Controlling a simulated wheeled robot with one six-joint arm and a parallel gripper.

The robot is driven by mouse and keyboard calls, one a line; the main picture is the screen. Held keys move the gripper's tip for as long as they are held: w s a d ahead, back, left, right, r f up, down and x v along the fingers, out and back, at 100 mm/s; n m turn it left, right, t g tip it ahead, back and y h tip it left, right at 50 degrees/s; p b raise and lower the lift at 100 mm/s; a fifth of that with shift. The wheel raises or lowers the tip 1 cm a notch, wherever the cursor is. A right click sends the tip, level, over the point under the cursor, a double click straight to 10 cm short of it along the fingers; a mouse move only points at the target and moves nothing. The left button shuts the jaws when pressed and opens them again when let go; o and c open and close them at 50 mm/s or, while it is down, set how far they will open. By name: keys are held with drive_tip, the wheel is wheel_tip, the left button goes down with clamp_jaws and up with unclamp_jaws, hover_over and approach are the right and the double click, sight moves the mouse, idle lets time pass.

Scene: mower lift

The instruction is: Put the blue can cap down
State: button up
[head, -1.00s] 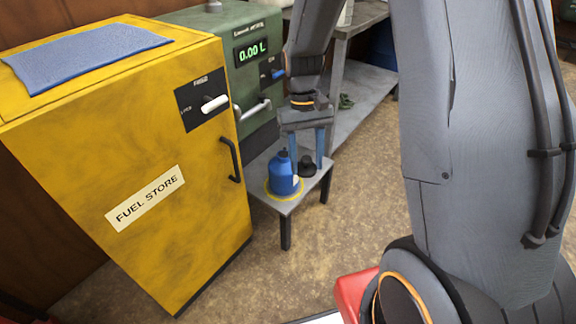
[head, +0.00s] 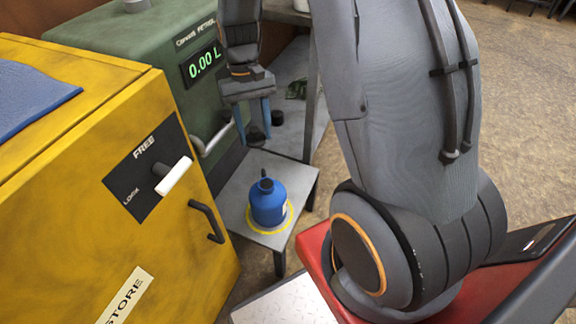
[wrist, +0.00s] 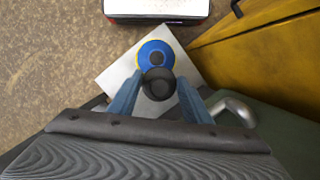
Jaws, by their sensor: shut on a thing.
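The blue can (head: 268,202) stands upright on a small grey stand (head: 240,196), inside a yellow ring. Its narrow neck points up, and it also shows in the wrist view (wrist: 150,50). My gripper (head: 254,128) is past the can, near the stand's far edge, pointing down. Its blue fingers are shut on the black cap (head: 256,139). In the wrist view the cap (wrist: 159,84) sits between the fingertips and overlaps the can's near edge. The cap appears held above the stand, apart from the can; the exact gap cannot be told.
The yellow fuel store (head: 110,200), with a white lever and dark handle, stands left of the stand. The green pump (head: 150,50) reading 0.00 L is behind it. A small dark object (head: 277,118) lies beyond my gripper.

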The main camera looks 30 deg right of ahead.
drive_tip(key=w+d+f+m+t+y+b, duration=0.1)
drive_tip(key=w+d+f+m+b, duration=0.1)
drive_tip(key=d+f+m, duration=0.3)
drive_tip(key=w+d+f+m+y+b, duration=0.1)
drive_tip(key=w+d+f+m, duration=0.15)
drive_tip(key=f, duration=0.35)
drive_tip(key=m+t+b, duration=0.2)
drive_tip(key=m+b, duration=0.1)
drive_tip(key=m, duration=0.7)
hover_over(293, 176)
drive_tip(key=d+f+x, duration=0.1)
drive_tip(key=d+x, duration=0.1)
drive_tip(key=x, duration=0.9)
drive_tip(key=shift+m+y, duration=0.3)
drive_tip(key=shift+m, duration=0.05)
drive_tip(key=f, duration=0.2)
drive_tip(key=d+f, duration=0.1)
drive_tip(key=f, duration=0.1)
drive_tip(key=shift+s+d+f+b, duration=0.1)
drive_tip(key=shift+d+f+b, duration=0.1)
drive_tip(key=shift+f+b, duration=0.7)
drive_tip(key=shift+f, duration=1.8)
drive_tip(key=shift+f, duration=0.15)
drive_tip(key=o, duration=0.8)
drive_tip(key=shift+o, duration=1.2)
